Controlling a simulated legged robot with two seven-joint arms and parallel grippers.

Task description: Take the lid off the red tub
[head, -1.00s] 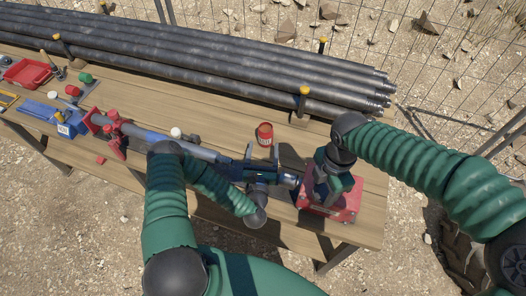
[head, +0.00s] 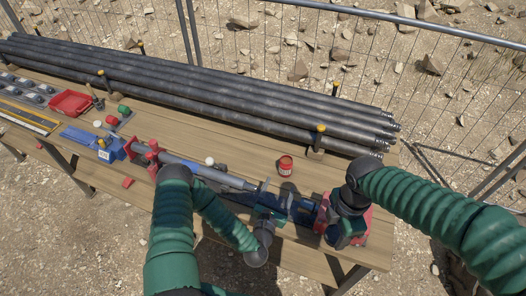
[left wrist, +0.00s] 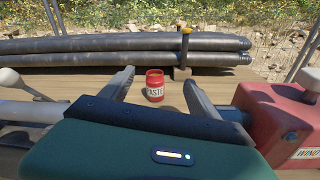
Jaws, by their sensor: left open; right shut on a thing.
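The red tub (head: 286,165) stands upright on the wooden bench behind my left gripper (head: 277,194). In the left wrist view the tub (left wrist: 154,88) shows a pale label and a red top; I cannot tell lid from rim. My left gripper's fingers (left wrist: 158,79) are apart and empty, with the tub seen between them and apart from them. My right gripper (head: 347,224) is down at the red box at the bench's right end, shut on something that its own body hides.
The red box (left wrist: 290,120) stands right of my left gripper. A long grey bar (head: 215,174) runs leftward to a red clamp (head: 145,153). Dark pipes (head: 200,85) lie along the back. A white knob (head: 209,161) and a blue tool (head: 108,149) are at left.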

